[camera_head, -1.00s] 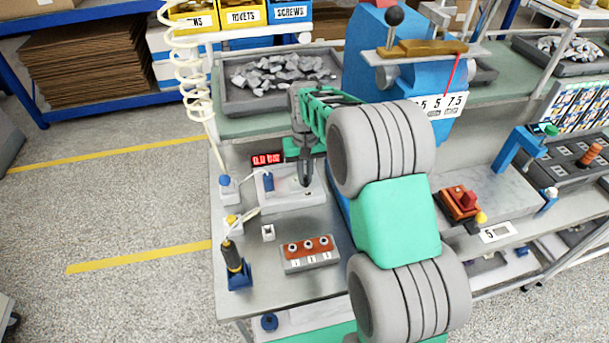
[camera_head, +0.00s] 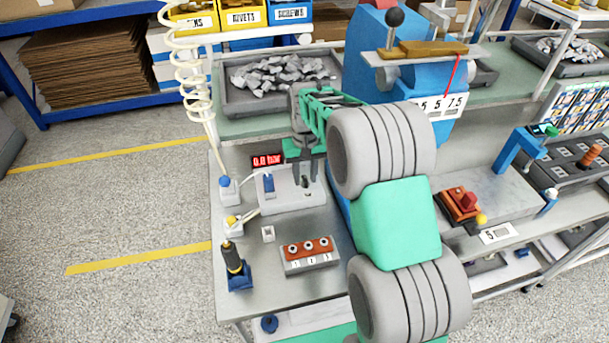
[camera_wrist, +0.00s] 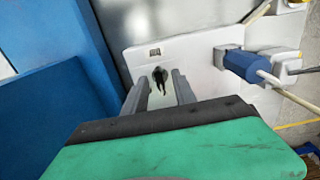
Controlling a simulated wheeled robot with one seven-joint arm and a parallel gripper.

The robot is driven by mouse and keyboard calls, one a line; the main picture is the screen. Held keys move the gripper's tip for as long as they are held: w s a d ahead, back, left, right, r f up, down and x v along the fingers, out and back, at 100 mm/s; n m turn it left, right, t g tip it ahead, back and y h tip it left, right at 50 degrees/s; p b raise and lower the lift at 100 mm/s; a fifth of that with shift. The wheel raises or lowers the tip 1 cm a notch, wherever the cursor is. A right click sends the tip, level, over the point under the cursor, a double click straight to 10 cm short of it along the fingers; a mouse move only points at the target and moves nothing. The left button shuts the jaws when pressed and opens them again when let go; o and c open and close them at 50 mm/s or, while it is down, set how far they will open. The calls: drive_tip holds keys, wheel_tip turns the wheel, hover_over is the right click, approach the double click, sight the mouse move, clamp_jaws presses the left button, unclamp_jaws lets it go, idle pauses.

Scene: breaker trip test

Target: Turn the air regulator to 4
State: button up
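A small white block with a blue knob (camera_head: 225,183) stands at the left of the bench, below a coiled white hose; it looks like the air regulator, but I see no scale on it. A red readout (camera_head: 267,160) behind it seems to read 0.0 bar. My gripper (camera_head: 306,178) is to the right of that knob, pointing down over a white plate (camera_head: 285,203). In the wrist view my gripper (camera_wrist: 160,86) is open, with a small dark hole or part (camera_wrist: 160,79) of the plate showing between its fingers. Nothing is held.
A blue plug (camera_head: 268,183) with a white cable stands on the plate, left of my gripper. A white block with a yellow knob (camera_head: 232,221), a screwdriver stand (camera_head: 239,277) and a red-topped block (camera_head: 310,253) stand nearer. A blue press (camera_head: 365,75) rises at the right.

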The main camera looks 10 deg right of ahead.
sight(305, 179)
wheel_tip(305, 179, up, 8)
drive_tip(key=shift+f+b, duration=0.15)
drive_tip(key=shift+b, duration=0.5)
drive_tip(key=shift+s, duration=0.2)
drive_tip(key=s+f+t, duration=0.2)
drive_tip(key=s+f, duration=0.1)
drive_tip(key=s, duration=2.2)
drive_tip(key=shift+t, duration=0.9)
drive_tip(key=r, duration=0.1)
drive_tip(key=w+r, duration=0.1)
drive_tip(key=r, duration=0.1)
drive_tip(key=w+r, duration=0.1)
drive_tip(key=shift+w+a+r, duration=0.15)
drive_tip(key=shift+a+r, duration=0.15)
drive_tip(key=shift+r, duration=0.05)
